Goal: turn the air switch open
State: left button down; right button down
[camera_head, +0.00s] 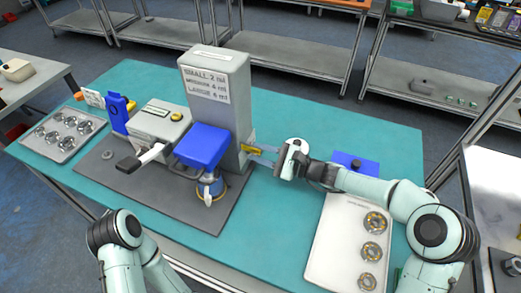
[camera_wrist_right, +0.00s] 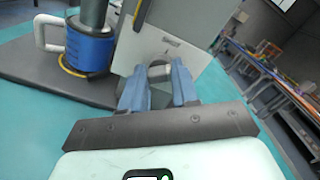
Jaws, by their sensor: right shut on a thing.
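The grey machine (camera_head: 217,95) stands on a dark base plate, and a yellow part (camera_head: 249,147) shows low on its right side. My right gripper (camera_head: 262,157) reaches this side from the right. In the right wrist view its two blue fingers (camera_wrist_right: 160,84) are shut on a small grey knob (camera_wrist_right: 160,70), which I take to be the air switch, against the machine's pale side panel (camera_wrist_right: 172,47). The switch cannot be made out in the head view. My left arm comes in at the lower left; its gripper is out of view.
A blue block-shaped head (camera_head: 203,146) and a blue cylinder (camera_head: 210,186) are on the machine's front. A white tray with bearing-like rings (camera_head: 325,250) lies under my right arm. Another tray of metal parts (camera_head: 44,145) is at the far left. The front middle of the green table (camera_head: 262,240) is clear.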

jog(key=m+p, duration=0.2)
jog(key=m, duration=0.1)
jog(key=shift+w+r+m, duration=0.1)
jog(key=shift+r+m, duration=0.1)
jog(key=shift+m, duration=0.1)
pick_arm(q)
jog(key=shift+w+r+p, duration=0.3)
jog(key=shift+w+r, duration=0.2)
jog(key=shift+r, duration=0.35)
jog(key=shift+w+r+p, duration=0.3)
jog(key=shift+w+r, duration=0.2)
jog(key=shift+r, duration=0.35)
jog(key=shift+w+r+p, duration=0.3)
jog(key=shift+w+r, duration=0.2)
jog(key=shift+r, duration=0.35)
pick_arm(e)
jog(key=shift+f+m, duration=0.1)
jog(key=shift+m, duration=1.6)
jog(key=c, duration=0.9)
grip_release()
jog(key=shift+o, duration=0.2)
jog(key=shift+f, duration=0.1)
pick_arm(q)
jog(key=shift+s+f+b, duration=0.65)
jog(key=shift+f+b, duration=0.1)
jog(key=shift+f, duration=0.2)
pick_arm(e)
jog(key=v, duration=1.3)
jog(key=shift+d, duration=0.2)
